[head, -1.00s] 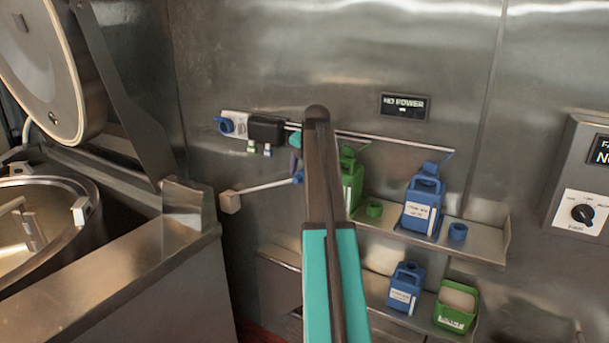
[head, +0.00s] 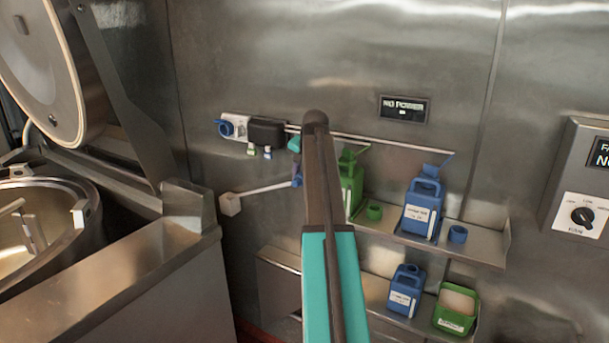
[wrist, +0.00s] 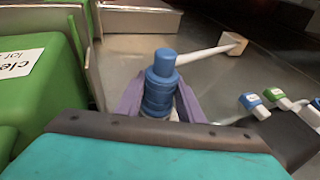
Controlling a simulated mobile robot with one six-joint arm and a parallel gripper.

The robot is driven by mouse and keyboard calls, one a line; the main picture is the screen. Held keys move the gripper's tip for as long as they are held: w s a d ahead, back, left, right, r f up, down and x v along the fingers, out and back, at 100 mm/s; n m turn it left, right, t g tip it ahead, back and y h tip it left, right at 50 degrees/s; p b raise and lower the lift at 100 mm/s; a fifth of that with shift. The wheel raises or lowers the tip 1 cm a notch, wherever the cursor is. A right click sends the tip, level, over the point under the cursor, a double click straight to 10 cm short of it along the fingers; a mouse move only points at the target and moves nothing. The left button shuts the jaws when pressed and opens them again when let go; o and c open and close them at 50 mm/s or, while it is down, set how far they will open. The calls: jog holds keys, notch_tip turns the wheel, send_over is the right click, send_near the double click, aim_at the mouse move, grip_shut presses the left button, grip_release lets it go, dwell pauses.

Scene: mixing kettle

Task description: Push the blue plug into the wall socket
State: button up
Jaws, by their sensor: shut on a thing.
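The blue plug (wrist: 160,85) is held upright between the purple fingers of my gripper (wrist: 160,102) in the wrist view. The wall socket (head: 227,128) is a blue round fitting on a white plate on the steel wall, left of a black box. My gripper is below and to the right of the socket, apart from it.
A white rod ends in a pale cube (head: 230,204), between gripper and kettle; whether it joins the plug is unclear. A black box (head: 267,133) carries small blue and green caps. A green jug (head: 352,185) and blue jug (head: 423,205) stand on the shelf. A panel reads NO POWER (head: 404,108).

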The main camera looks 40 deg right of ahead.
jog(key=shift+s+a, duration=0.1)
jog(key=shift+a, duration=0.1)
jog(key=a, duration=0.2)
jog(key=s+a+p, duration=0.1)
jog(key=a, duration=0.2)
jog(key=shift+s, duration=0.1)
dwell(1.1)
jog(key=a+f+n+y+b, duration=0.1)
jog(key=a+f+n, duration=0.4)
jog(key=a, duration=1.1)
jog(key=a+f+n+g+y+b, duration=0.1)
jog(key=a+f+n+y, duration=0.2)
jog(key=a, duration=1.4)
jog(key=a+f+n+y+b, duration=0.2)
jog(key=a+f+n, duration=0.6)
jog(key=a, duration=0.8)
notch_tip(320, 180, down, 3)
jog(key=shift+s+a+f+g+y, duration=0.1)
jog(key=shift+s+a+g+y, duration=0.1)
jog(key=shift+s+g+y, duration=0.2)
jog(key=shift+d, duration=0.1)
